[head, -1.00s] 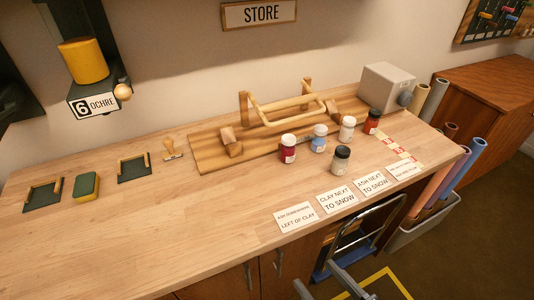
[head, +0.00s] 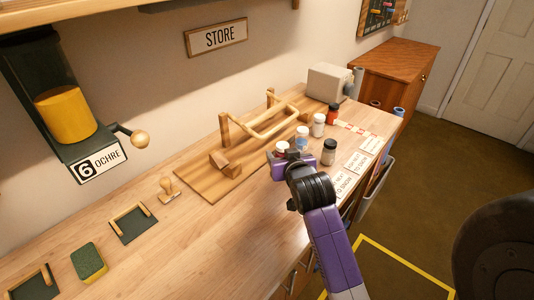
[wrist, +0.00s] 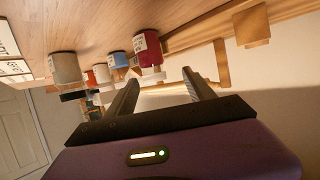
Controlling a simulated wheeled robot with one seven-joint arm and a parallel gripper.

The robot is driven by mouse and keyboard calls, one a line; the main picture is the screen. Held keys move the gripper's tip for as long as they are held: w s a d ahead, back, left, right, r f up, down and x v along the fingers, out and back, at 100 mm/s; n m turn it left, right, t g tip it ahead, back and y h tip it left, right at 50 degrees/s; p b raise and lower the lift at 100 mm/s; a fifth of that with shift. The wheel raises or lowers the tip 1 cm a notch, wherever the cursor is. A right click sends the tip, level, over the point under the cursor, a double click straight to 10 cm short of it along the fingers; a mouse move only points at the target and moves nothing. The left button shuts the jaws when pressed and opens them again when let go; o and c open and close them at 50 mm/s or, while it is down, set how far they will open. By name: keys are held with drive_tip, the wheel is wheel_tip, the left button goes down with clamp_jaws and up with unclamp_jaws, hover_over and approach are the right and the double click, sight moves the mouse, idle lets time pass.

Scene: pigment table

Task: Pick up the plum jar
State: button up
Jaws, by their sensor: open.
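The plum jar, deep crimson with a white lid (head: 282,146), stands upright on the table in the head view, partly hidden behind my gripper (head: 279,160). In the wrist view, which is upside down, the plum jar (wrist: 148,43) shows ahead of my fingertips, nearer the left finger in the picture. My gripper (wrist: 160,77) is open and empty, its two dark fingers apart. The jar does not appear to be between them.
Close by stand a blue jar (head: 301,139), a white jar (head: 318,126), a red jar (head: 333,114) and a dark-lidded grey jar (head: 328,156). A wooden board with a rail (head: 235,175) lies behind. Label cards (head: 356,161) lie along the front edge.

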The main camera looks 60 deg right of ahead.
sight(280, 145)
drive_tip(key=shift+w+d+r, duration=0.1)
drive_tip(key=shift+w+d, duration=0.2)
drive_tip(key=shift+d, duration=0.4)
drive_tip(key=x, duration=0.3)
drive_tip(key=p+x, duration=0.1)
drive_tip(key=x, duration=0.3)
drive_tip(key=shift+s+d, duration=0.25)
drive_tip(key=shift+d, duration=0.05)
clamp_jaws()
